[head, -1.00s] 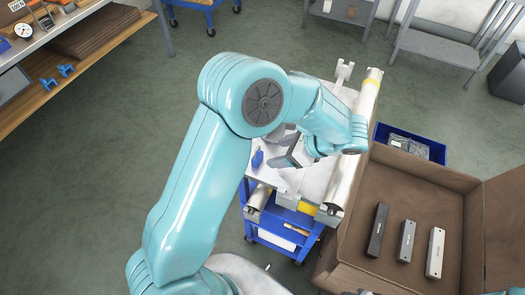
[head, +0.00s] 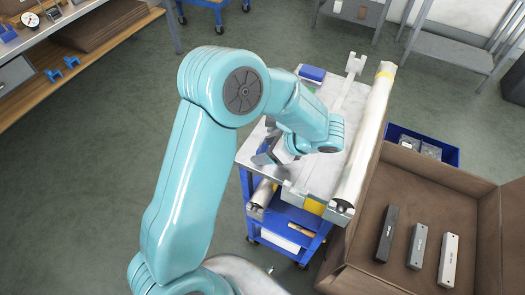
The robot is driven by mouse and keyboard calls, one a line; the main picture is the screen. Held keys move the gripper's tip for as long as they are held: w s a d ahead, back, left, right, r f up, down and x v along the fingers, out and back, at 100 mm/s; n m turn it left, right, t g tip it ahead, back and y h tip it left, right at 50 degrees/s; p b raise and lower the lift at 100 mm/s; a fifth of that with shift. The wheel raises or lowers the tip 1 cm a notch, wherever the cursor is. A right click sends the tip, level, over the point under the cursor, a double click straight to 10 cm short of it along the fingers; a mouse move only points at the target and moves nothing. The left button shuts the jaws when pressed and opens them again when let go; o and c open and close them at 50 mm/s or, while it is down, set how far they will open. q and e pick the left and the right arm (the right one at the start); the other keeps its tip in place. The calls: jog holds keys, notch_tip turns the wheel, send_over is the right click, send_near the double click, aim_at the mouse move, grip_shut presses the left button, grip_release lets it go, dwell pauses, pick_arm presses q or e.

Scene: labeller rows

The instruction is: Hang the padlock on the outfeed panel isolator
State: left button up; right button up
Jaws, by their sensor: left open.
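I cannot make out a padlock or the outfeed panel isolator in this view. My left arm comes in from the lower left and reaches over the top of the blue cart (head: 257,205). My left gripper (head: 273,157) is open, low over the left edge of the cart's light top, and partly hidden by its own wrist. I see nothing held between its fingers. A small blue thing (head: 270,122) shows just behind the gripper, mostly covered by my arm. My right gripper is not in view.
A blue-topped block (head: 312,73) lies at the cart's far end. A long pale roller (head: 364,135) runs along its right side. A brown open box (head: 455,190) with three bars stands right, a blue bin (head: 422,146) behind it. A workbench (head: 100,50) stands upper left. Floor left is clear.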

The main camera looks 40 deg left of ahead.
pick_arm(q)
jog(key=shift+w, duration=0.1)
jog(key=c, duration=1.1)
jog(key=shift+r+p, duration=2)
jog(key=shift+r, duration=0.55)
jog(key=shift+f, duration=0.1)
